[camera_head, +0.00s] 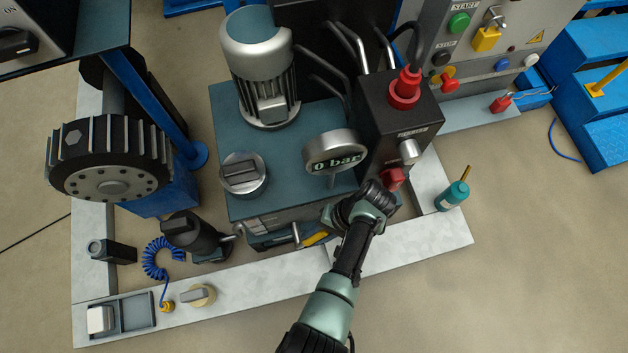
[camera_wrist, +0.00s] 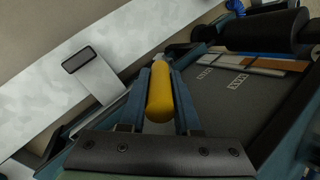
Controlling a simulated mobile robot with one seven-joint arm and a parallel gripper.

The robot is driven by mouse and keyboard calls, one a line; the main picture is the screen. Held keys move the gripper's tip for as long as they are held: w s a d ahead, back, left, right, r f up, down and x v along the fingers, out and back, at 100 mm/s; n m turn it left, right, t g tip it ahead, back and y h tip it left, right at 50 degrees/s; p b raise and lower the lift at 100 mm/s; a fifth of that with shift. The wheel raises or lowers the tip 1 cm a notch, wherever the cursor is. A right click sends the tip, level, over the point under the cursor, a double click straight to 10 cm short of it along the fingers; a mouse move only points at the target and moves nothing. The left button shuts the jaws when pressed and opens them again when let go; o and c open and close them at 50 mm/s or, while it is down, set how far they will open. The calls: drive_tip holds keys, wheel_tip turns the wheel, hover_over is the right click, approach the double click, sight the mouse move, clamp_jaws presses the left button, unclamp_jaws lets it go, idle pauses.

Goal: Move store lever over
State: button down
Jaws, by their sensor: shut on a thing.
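A lever with a rounded yellow grip (camera_wrist: 160,95) shows in the wrist view, standing between the two blue fingers of my gripper (camera_wrist: 160,88). The fingers are shut on the grip, one on each side. In the head view, my gripper (camera_head: 332,217) is low at the front right of the teal hydraulic unit (camera_head: 290,185), and the yellow grip (camera_head: 314,239) shows beside it. The lever's base is mostly hidden by the grip.
A gauge (camera_head: 335,155) reading "0 bar" stands above the unit. A black box (camera_head: 400,115) with red and silver knobs is just behind my gripper. A teal bottle (camera_head: 452,195) stands to the right.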

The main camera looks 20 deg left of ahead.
drive_tip(key=c, duration=0.6)
unclamp_jaws()
wheel_tip(320, 180, up, 10)
drive_tip(key=p, duration=0.6)
drive_tip(key=shift+p, duration=0.35)
drive_tip(key=shift+c, duration=0.3)
